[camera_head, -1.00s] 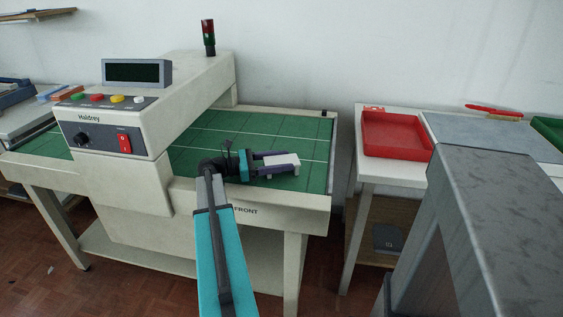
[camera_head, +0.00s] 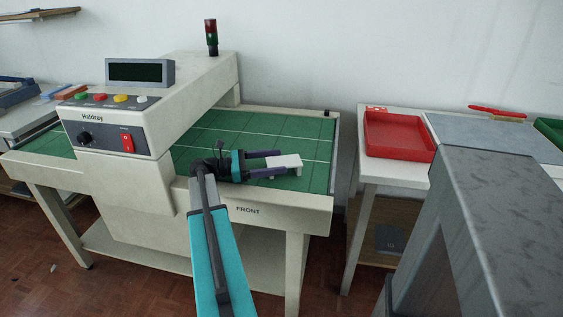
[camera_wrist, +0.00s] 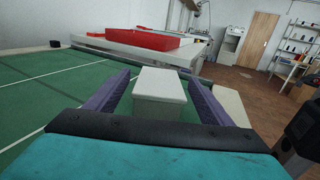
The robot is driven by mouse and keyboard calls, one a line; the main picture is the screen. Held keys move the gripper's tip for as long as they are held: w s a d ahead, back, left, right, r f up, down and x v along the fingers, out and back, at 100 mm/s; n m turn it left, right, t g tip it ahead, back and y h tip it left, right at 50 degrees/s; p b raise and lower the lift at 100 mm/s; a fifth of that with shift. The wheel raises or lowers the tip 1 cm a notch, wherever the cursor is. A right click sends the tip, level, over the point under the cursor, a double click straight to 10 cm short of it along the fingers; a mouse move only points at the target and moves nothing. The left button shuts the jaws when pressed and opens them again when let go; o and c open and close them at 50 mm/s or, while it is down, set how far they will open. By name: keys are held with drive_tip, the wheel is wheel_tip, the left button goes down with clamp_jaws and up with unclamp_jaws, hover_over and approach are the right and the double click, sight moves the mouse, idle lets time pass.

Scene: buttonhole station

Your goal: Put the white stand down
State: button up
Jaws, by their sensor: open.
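The white stand (camera_head: 285,160) is a small block-like stand on the green work surface (camera_head: 215,135) of the machine, near its right front part. It also shows in the wrist view (camera_wrist: 160,92), upright between the two purple fingers. My gripper (camera_head: 272,163) is open, with its fingers pointing right along the sides of the stand. In the wrist view my gripper (camera_wrist: 162,98) shows a gap between each finger and the stand. The stand's lower near part is hidden by the gripper body.
A machine head (camera_head: 150,110) with buttons and a red switch rises to the left of my arm. To the right, a separate table holds a red tray (camera_head: 398,135) and a grey mat (camera_head: 490,135). The green surface behind the gripper is clear.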

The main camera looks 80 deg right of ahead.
drive_tip(key=shift+v, duration=2.05)
